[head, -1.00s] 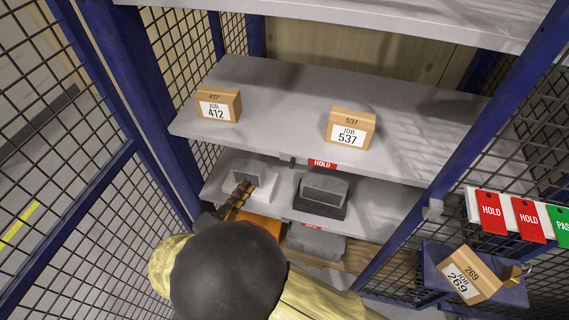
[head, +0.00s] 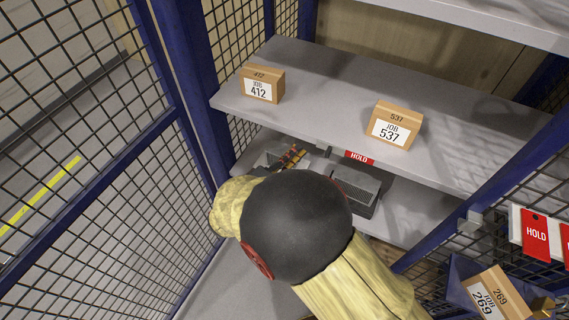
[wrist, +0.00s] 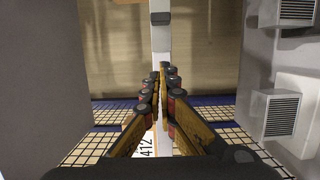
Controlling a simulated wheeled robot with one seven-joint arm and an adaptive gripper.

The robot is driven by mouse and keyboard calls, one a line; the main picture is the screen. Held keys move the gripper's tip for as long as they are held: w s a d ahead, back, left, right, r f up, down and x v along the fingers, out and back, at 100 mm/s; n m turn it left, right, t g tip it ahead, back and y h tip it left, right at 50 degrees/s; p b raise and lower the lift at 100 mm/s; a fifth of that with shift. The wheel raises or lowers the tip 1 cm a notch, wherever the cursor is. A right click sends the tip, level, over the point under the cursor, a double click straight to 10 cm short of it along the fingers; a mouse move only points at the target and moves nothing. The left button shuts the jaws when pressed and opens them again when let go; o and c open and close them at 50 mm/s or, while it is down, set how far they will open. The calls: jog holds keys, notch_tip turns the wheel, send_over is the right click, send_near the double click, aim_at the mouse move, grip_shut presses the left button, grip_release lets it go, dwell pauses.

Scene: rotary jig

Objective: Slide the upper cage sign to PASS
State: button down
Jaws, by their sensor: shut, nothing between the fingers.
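The upper cage sign (head: 359,157) hangs on the front edge of the middle shelf in the head view and shows red HOLD. A small grey piece (head: 322,147) sits on that edge just left of it. My gripper (head: 294,155) is left of the sign, by the shelf edge, partly hidden by my dark wrist. In the wrist view my gripper (wrist: 162,72) has its orange-and-black fingers together, holding nothing. A pale strip with a dark block (wrist: 160,18) lies beyond the fingertips; I cannot tell whether it belongs to the sign. The lower sign is hidden behind my arm.
Boxes 412 (head: 262,84) and 537 (head: 394,125) stand on the shelf above the sign. A dark grey unit (head: 355,188) sits below. Mesh panels and blue posts (head: 188,100) close in the left. Another HOLD tag (head: 536,237) and box 269 (head: 496,294) are at right.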

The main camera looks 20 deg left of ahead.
aim_at(321, 145)
jog(key=shift+x, duration=0.95)
jog(key=shift+s+d+b, duration=0.1)
jog(key=shift+d+b, duration=0.25)
jog(key=shift+d, duration=0.9)
jog(key=shift+s+d, duration=0.1)
jog(key=shift+d, duration=0.65)
jog(key=d, duration=0.6)
jog(key=d+b, duration=0.1)
jog(key=d, duration=0.2)
jog(key=shift+s, duration=0.35)
